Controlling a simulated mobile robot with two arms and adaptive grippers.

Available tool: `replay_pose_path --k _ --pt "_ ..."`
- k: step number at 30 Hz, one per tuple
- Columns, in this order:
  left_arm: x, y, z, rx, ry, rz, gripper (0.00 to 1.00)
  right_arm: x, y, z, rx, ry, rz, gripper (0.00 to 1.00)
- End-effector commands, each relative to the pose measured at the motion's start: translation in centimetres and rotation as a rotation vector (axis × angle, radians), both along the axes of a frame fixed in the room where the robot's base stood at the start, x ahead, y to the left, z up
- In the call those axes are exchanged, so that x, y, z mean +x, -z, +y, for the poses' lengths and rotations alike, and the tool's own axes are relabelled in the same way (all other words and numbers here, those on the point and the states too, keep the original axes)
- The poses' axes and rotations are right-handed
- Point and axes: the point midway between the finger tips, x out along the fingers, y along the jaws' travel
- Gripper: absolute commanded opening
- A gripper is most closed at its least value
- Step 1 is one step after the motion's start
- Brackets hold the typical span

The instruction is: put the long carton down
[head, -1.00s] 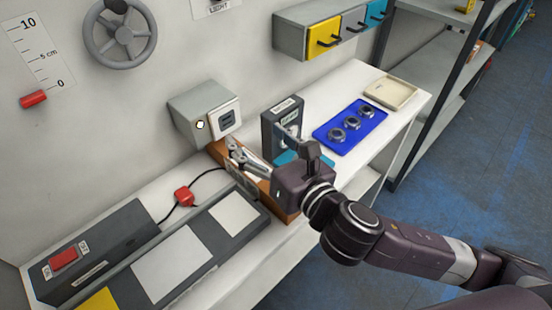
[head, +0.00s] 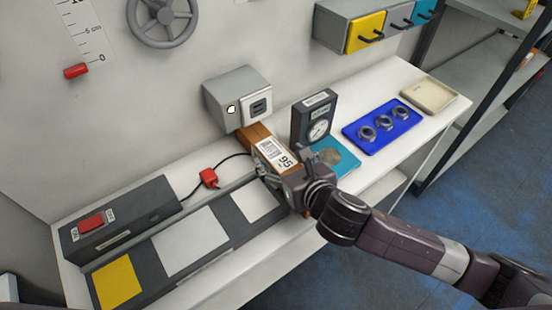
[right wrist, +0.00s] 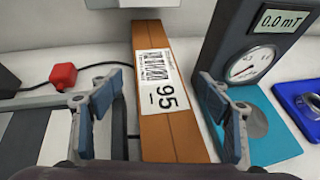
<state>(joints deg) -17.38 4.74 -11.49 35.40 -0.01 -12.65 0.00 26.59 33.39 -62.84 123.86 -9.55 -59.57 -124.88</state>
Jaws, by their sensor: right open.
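The long carton (head: 255,133) is brown with a white label marked 95. It lies flat on the white bench, between the right end of the dark panel and the gauge box. In the right wrist view the carton (right wrist: 175,130) runs away from me, label up, its far end below a grey box. My right gripper (head: 283,162) is open over the near half of the carton. In the right wrist view its two fingers (right wrist: 162,78) stand apart, one on each side of the carton, with visible gaps. My left gripper is out of view.
The dark panel (head: 225,238) with pale and yellow squares lies left of the carton. The gauge box (head: 313,117) stands close on its right on a teal base (head: 341,153). A wall box (head: 222,97) overhangs the far end. A blue tray (head: 350,133) holds metal rings.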

Motion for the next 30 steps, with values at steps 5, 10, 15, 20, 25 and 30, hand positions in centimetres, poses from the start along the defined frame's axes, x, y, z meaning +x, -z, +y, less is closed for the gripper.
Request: replay_pose_path --k 5,10,15,20,25,30 --pt "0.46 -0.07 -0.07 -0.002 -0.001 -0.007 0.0 0.26 0.1 0.16 0.001 -0.001 -0.001 0.71" --pt "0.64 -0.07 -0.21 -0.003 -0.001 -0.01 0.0 0.26 0.09 0.13 0.001 -0.001 -0.001 0.63" --pt "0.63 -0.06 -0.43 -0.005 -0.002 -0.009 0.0 0.24 0.1 0.12 0.002 0.0 0.0 0.44" --pt "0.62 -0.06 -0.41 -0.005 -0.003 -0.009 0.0 0.24 0.1 0.12 0.002 0.0 0.0 0.27" --pt "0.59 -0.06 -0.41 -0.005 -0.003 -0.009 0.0 0.24 0.1 0.1 0.0 0.0 -0.001 0.08" --pt "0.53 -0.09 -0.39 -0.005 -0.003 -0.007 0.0 0.38 -0.37 0.2 0.006 -0.002 -0.011 0.0"
